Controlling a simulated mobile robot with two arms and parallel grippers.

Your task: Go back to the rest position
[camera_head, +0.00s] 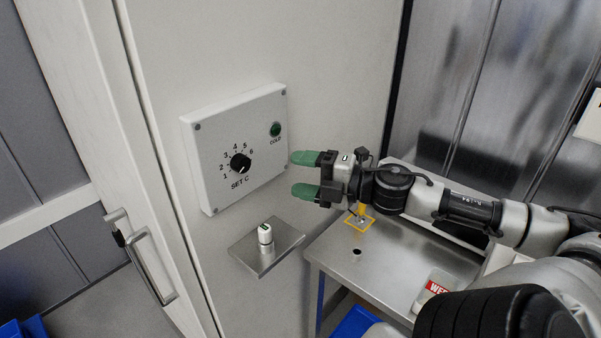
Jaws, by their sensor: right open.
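My right gripper (303,174) comes in from the right with its green fingers spread apart and nothing between them. It is in front of the wall, just right of a white control box (203,160) and apart from it. The box has a black dial (240,163) marked with numbers and "SET C", and a green lamp (275,129) labelled "COLD". My left gripper is not in view.
A small metal shelf (250,262) below the box holds a white bottle-like item (265,236). A steel table (391,262) stands under my right arm, with a yellow-outlined square (370,226) and a red-labelled item (433,288). A door handle (150,262) is at left.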

